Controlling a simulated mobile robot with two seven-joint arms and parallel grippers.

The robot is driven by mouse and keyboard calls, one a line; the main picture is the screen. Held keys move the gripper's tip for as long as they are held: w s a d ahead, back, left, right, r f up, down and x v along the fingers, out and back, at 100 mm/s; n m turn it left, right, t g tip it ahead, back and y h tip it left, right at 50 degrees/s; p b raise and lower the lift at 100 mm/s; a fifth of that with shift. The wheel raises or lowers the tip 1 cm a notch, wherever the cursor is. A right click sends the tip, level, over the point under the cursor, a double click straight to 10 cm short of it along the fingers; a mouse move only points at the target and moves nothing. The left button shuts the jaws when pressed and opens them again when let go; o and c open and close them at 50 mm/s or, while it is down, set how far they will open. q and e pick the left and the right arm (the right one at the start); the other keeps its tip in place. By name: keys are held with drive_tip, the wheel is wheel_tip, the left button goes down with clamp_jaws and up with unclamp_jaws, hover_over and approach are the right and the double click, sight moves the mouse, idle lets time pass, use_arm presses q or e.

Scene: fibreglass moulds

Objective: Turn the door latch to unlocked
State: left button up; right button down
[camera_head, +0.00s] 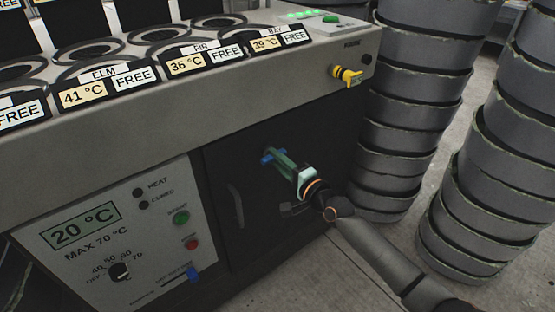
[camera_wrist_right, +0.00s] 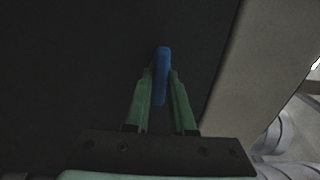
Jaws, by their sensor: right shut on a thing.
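The blue door latch (camera_head: 265,158) is on the dark cabinet door (camera_head: 240,160) in the head view, below the row of labelled stations. My right gripper (camera_head: 273,157) reaches it from the right, its green fingers closed around the latch. In the right wrist view the blue latch (camera_wrist_right: 163,62) stands upright in the picture between the two fingertips of my right gripper (camera_wrist_right: 161,78). The fingers hide part of the latch in the head view. No lock marking is legible. My left gripper is out of view.
A control panel (camera_head: 115,225) with a 20 °C display, a knob and buttons is left of the door. A yellow valve handle (camera_head: 348,76) sticks out above right. Tall stacks of grey round moulds (camera_head: 410,110) stand close on the right. Bare floor shows at lower right.

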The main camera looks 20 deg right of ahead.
drive_tip(key=shift+n, duration=0.4)
drive_tip(key=shift+n+p, duration=2.25)
drive_tip(key=shift+n, duration=6.45)
drive_tip(key=c, duration=0.8)
unclamp_jaws()
drive_tip(key=shift+o, duration=0.2)
